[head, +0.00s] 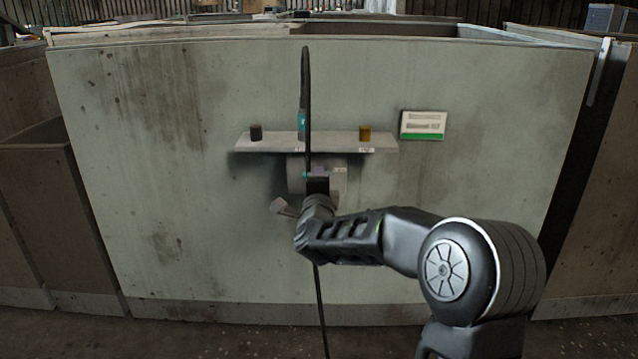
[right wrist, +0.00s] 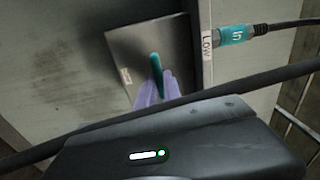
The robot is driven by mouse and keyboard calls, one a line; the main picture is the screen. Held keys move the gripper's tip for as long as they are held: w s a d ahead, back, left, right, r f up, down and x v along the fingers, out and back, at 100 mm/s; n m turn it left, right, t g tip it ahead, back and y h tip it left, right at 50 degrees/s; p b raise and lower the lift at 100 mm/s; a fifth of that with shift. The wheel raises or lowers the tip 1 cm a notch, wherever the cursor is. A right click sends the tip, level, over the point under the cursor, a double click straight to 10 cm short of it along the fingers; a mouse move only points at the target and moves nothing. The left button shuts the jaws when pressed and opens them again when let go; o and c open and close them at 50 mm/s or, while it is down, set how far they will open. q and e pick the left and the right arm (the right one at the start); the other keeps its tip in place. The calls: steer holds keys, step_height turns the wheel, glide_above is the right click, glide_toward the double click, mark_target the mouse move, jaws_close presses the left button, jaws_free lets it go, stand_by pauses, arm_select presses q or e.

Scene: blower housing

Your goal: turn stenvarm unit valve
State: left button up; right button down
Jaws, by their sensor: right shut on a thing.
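The unit is a grey housing (head: 296,176) under a narrow shelf on a pale, stained panel. My right gripper (head: 317,174) is in front of it, and my wrist hides much of it. In the right wrist view, a thin teal handle (right wrist: 156,66) stands between the lavender fingers of my right gripper (right wrist: 157,88), which are shut on it. The handle's turn angle is hard to judge. A teal connector marked "In" (right wrist: 236,35) sits at the edge beside a "LOW" label (right wrist: 207,40). My left gripper is not in view.
The shelf (head: 270,143) carries a dark knob (head: 256,132) and a brown knob (head: 364,133). A white and green sign (head: 423,125) is on the panel at right. A black hose (head: 306,80) runs vertically past my gripper. The lower panel is clear.

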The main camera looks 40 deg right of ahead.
stand_by(0.3)
steer(key=c, duration=1.5)
jaws_free()
steer(key=shift+o, duration=0.2)
steer(key=p+v, duration=0.2)
steer(key=v, duration=0.6)
